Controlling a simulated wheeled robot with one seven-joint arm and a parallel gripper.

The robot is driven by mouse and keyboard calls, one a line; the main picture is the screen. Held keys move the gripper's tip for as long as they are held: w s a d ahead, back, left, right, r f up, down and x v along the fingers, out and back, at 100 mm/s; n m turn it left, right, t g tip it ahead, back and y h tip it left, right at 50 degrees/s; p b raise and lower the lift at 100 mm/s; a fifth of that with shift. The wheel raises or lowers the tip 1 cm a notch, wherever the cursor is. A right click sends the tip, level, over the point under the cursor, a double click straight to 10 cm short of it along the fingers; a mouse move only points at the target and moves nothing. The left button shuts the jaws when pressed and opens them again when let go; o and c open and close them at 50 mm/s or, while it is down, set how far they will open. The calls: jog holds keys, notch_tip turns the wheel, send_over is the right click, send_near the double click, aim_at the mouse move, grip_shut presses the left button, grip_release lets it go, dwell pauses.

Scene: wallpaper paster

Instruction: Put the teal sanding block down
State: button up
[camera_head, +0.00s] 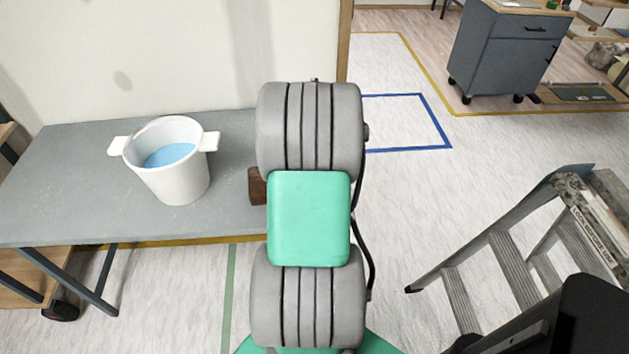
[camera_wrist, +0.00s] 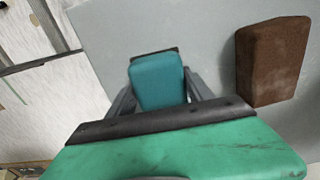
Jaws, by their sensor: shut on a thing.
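In the wrist view, my gripper (camera_wrist: 160,85) is shut on the teal sanding block (camera_wrist: 156,72), with a finger on each side of it. A dark edge shows along the block's far side. Behind it is the grey table top (camera_wrist: 200,25); I cannot tell whether the block touches it. In the head view, the table (camera_head: 75,165) stands at the left, and my arm hides the gripper and the block.
A brown block (camera_wrist: 272,62) lies on the table right of the teal block; its edge shows beside my arm (camera_head: 257,188). A white bucket (camera_head: 180,185) with blue liquid stands on the table. A stepladder (camera_head: 495,255) is at the right. The table's left part is clear.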

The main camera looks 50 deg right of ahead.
jog(key=shift+s+a+f, duration=0.2)
jog(key=shift+a+f, duration=0.05)
jog(key=shift+f, duration=0.35)
jog(key=o, duration=1.2)
jog(key=shift+f, duration=0.15)
jog(key=shift+o, duration=1)
jog(key=r, duration=1.3)
jog(key=shift+w+d+p, duration=0.2)
jog(key=shift+p, duration=0.15)
jog(key=w+a+r+n+t, duration=0.1)
jog(key=w+a+n, duration=0.2)
jog(key=a, duration=0.7)
jog(key=w+a+r+n, duration=0.15)
jog(key=w+a, duration=0.25)
jog(key=a, duration=0.7)
jog(key=s+a+f+n, duration=0.1)
jog(key=s+a+n, duration=0.1)
jog(key=a, duration=0.5)
jog(key=s+a+f+n+t, duration=0.1)
jog(key=s+a+f+n, duration=0.1)
jog(key=a, duration=0.5)
jog(key=shift+s+a+f+n, duration=0.3)
jog(key=shift+s+n, duration=0.05)
jog(key=shift+n, duration=0.4)
